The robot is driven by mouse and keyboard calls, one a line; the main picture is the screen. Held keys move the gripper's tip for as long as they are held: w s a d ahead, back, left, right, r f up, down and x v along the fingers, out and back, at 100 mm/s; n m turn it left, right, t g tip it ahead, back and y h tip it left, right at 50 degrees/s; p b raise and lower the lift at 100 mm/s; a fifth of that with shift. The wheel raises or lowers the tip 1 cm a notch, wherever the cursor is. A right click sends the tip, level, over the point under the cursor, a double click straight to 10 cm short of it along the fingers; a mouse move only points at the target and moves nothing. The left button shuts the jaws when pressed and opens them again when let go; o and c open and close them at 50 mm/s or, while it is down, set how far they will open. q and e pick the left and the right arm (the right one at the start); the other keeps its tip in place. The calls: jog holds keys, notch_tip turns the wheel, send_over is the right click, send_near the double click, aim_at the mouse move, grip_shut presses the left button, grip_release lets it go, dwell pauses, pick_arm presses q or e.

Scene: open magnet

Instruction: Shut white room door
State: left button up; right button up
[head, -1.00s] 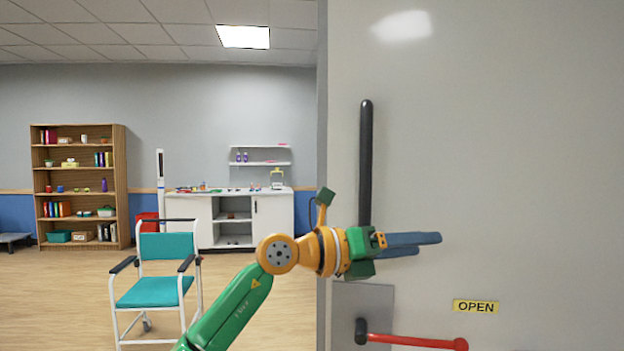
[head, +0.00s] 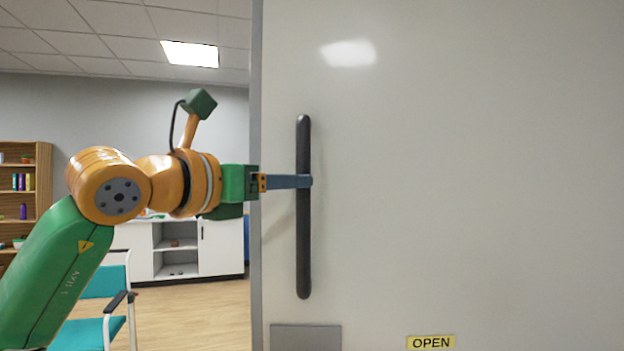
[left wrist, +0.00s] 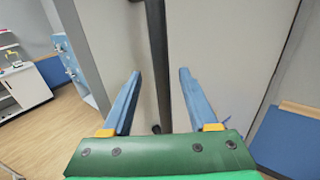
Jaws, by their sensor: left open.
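The white room door (head: 480,200) fills the right side of the head view, with its edge on the left. It also shows in the left wrist view (left wrist: 215,45). A long black vertical handle (head: 303,245) is on it. My left gripper (head: 308,181) comes in from the left, and its blue fingers cross the middle of the handle. In the left wrist view the fingers (left wrist: 159,74) are spread, with the handle (left wrist: 156,50) running between them. The gripper is not closed on it; contact is unclear. My right gripper is not in view.
A yellow OPEN label (head: 431,342) and a grey plate (head: 305,338) are low on the door.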

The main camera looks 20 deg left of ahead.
pick_arm(q)
jog(key=p+x, duration=0.2)
jog(key=x, duration=0.3)
jog(key=shift+w+d+p, duration=0.1)
jog(key=shift+d+p, duration=0.05)
jog(key=shift+p, duration=0.2)
jog(key=shift+r, duration=0.1)
grip_shut()
dwell(0.9)
